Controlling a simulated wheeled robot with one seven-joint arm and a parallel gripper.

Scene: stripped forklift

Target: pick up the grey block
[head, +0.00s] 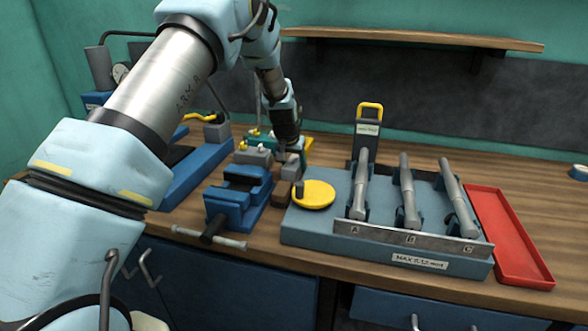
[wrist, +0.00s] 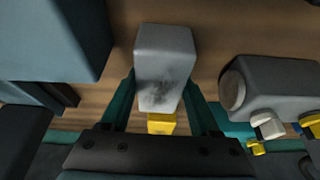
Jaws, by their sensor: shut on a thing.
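The grey block (wrist: 165,62), with a dark smudge on its face, is between the two fingers of my gripper (wrist: 162,105) in the wrist view. The fingers are shut on its sides. In the head view my gripper (head: 290,150) points down behind the yellow disc, and a grey block (head: 291,172) shows just below it. Whether the block touches the bench cannot be told.
A blue vise (head: 237,197) stands left of my gripper. A grey fitting (wrist: 270,85) with a pale knob is close on the right in the wrist view. The yellow disc (head: 313,194), a rack (head: 385,255) with grey cylinders and a red tray (head: 508,235) lie to the right.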

